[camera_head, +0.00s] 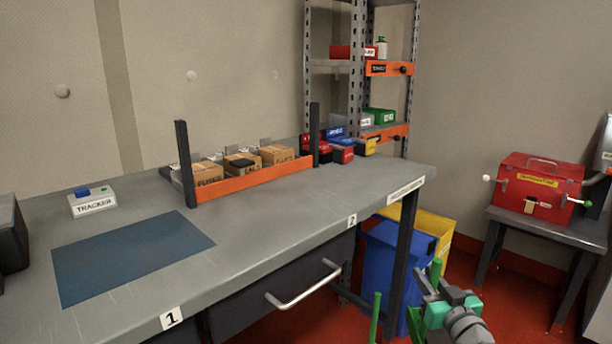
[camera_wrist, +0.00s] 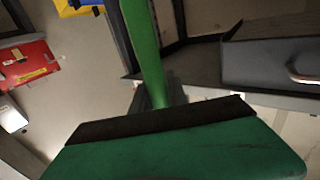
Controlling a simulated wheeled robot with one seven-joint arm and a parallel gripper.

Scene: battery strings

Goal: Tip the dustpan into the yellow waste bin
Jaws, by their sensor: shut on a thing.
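A green piece (camera_head: 437,268) shows above the gripper. The yellow waste bin (camera_head: 436,228) stands on the floor past the workbench's right end, partly hidden by a blue bin. A yellow corner (camera_wrist: 75,9) shows at the top of the wrist view. The dustpan's contents cannot be seen.
The blue bin (camera_head: 385,255) stands in front of the yellow one, beside the workbench leg (camera_head: 402,255). The workbench (camera_head: 270,222) fills the left. A green stick (camera_head: 375,318) rises near my gripper. A red toolbox (camera_head: 540,188) sits on a side table at right.

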